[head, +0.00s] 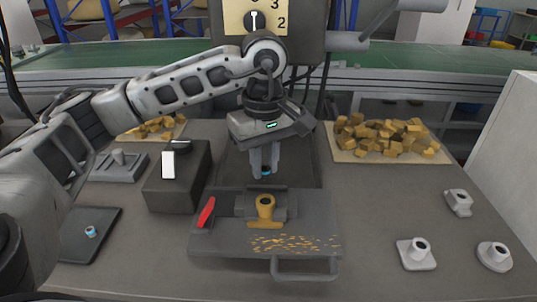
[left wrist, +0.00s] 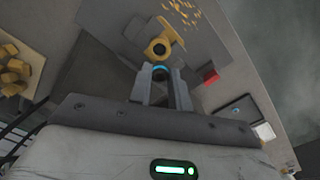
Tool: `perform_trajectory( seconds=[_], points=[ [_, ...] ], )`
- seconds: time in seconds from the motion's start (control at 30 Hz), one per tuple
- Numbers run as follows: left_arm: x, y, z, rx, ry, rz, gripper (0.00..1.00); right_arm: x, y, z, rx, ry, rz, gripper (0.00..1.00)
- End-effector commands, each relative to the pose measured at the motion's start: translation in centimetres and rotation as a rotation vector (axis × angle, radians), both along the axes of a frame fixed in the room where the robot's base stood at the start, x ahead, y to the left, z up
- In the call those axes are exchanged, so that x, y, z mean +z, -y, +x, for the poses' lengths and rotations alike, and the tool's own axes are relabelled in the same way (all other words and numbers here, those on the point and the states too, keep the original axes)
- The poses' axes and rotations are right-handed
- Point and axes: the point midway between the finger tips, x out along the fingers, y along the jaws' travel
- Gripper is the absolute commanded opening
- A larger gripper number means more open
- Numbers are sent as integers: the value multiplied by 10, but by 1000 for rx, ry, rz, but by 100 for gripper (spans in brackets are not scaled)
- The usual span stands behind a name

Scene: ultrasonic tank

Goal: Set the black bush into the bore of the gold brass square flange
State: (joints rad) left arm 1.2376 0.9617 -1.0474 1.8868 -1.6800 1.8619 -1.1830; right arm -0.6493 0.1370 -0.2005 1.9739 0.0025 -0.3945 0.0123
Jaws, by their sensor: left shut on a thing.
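The gold brass flange (head: 265,203) stands in a grey fixture at the centre of the bench, its dark round bore facing up. It also shows in the left wrist view (left wrist: 161,49). My left gripper (head: 264,170) points down above and slightly behind the flange. It is shut on a small bush (left wrist: 159,73), of which mainly a blue band and a dark end show between the fingers. The bush is apart from the bore in the head view. The fingers hide most of it. My right gripper is not in view.
The fixture plate (head: 215,240) carries a red lever (head: 206,212), gold chips and a front handle. A dark box (head: 178,190) stands left. A black tray (head: 75,250) holds another blue-banded piece (head: 90,232). Grey flanges (head: 417,252) stand right; brass-coloured chunks (head: 385,138) lie behind.

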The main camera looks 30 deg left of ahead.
Motion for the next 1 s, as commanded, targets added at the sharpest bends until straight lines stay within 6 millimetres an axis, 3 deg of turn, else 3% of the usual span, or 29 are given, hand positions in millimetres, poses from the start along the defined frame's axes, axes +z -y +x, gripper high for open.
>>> perform_trajectory(
  seconds=[0.5,1.0],
  points=[
    [-51,0,0,-3,0,0,0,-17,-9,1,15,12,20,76],
    [-56,0,0,-4,0,0,0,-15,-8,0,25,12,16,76]
  ],
)
